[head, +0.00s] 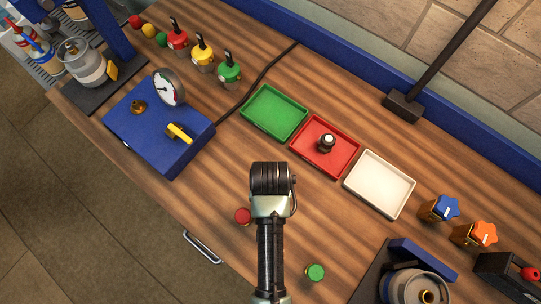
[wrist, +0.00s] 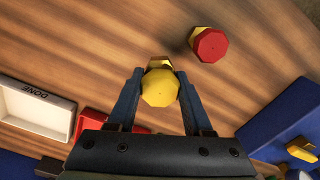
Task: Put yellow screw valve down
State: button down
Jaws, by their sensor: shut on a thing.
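The yellow screw valve (wrist: 160,88) sits between the fingers of my gripper (wrist: 160,78) in the wrist view, its yellow top facing the camera. The fingers are shut on it. In the head view my arm's end hides the valve and the fingertips, and it is over the wooden bench in front of the red tray. How far the valve is above the bench cannot be told. A red screw valve (wrist: 209,44) stands close by, apart from the held one. It also shows just left of my arm in the head view (head: 243,216).
A green-topped valve (head: 315,272) stands right of my arm. The green tray (head: 254,113), red tray (head: 304,147) and white tray (head: 379,184) lie behind; the red one holds a dark fitting (head: 326,143). A blue box (head: 143,146) with a gauge stands at left. Bare wood surrounds the arm.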

jog(key=shift+f, duration=2.15)
jog(key=shift+f, duration=0.2)
jog(key=shift+c, duration=1.6)
grip_release()
